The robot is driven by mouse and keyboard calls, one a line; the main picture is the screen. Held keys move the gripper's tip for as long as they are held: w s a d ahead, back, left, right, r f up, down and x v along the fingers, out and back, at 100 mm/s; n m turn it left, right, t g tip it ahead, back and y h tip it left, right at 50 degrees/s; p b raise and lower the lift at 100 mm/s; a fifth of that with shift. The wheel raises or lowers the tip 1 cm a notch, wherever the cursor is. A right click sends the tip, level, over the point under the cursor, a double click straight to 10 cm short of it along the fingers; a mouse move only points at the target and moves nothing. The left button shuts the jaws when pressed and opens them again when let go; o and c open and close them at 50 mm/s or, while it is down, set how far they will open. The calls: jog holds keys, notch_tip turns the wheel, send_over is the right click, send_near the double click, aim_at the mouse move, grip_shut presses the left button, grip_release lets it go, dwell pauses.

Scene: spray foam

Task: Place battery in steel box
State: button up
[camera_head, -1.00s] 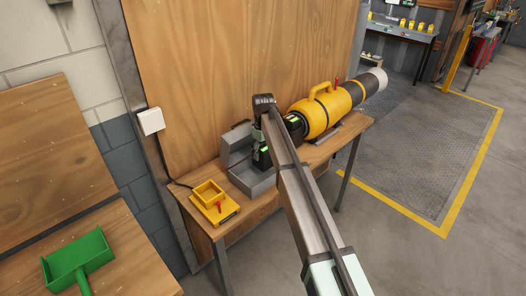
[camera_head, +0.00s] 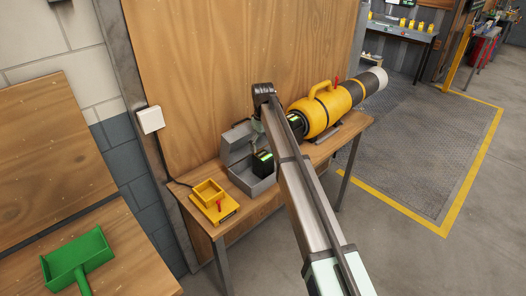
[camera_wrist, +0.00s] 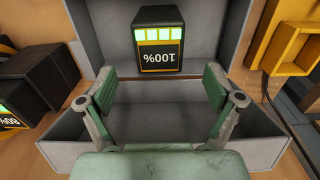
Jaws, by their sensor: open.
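A black battery (camera_head: 262,163) with a green charge display stands inside the open grey steel box (camera_head: 236,143) on the wooden bench. In the wrist view the battery (camera_wrist: 158,42) shows four lit bars and an upside-down "100%" label, between the grey walls of the box (camera_wrist: 110,25). My gripper (camera_wrist: 158,80) is open, its two green-padded fingers spread apart with nothing between the pads. The battery lies beyond the fingertips, apart from them. In the head view my arm hides most of the gripper.
A yellow charger (camera_head: 211,203) with a red lever is left of the box. A yellow cylindrical machine (camera_head: 325,108) is to the right, with another battery (camera_wrist: 25,90) marked "80%" at its end. A green scoop-like tray (camera_head: 78,262) lies on the near bench.

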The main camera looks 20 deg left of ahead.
notch_tip(320, 180, up, 9)
jog(key=b, duration=0.2)
jog(key=s+d+f+m+g, duration=0.1)
jog(key=s+d+f, duration=0.1)
jog(key=d+f, duration=0.7)
jog(key=s+d+f+m, duration=0.2)
jog(key=d+f, duration=0.3)
jog(key=f, duration=0.8)
jog(key=s+d+f+m+g+h, duration=0.1)
jog(key=s+d+f+m, duration=0.1)
jog(key=s+d+f, duration=0.65)
jog(key=s+d+f+m+g, duration=0.1)
jog(key=s+d+f, duration=0.4)
jog(key=d+f, duration=0.6)
jog(key=s+d+f+m+g, duration=0.1)
jog(key=s+d+f+m, duration=0.1)
jog(key=s+d+f, duration=0.35)
jog(key=s+d+f+m+g, duration=0.1)
jog(key=s+d+f, duration=0.2)
jog(key=s+f, duration=0.55)
jog(key=s+d+m+g, duration=0.1)
jog(key=s+d+m, duration=0.1)
jog(key=s, duration=1.1)
jog(key=s+d+m+y, duration=0.1)
jog(key=s+d, duration=0.4)
jog(key=s, duration=0.8)
jog(key=shift+s+f+m+g, duration=0.3)
jog(key=shift+m+g, duration=0.1)
jog(key=shift+c, duration=0.3)
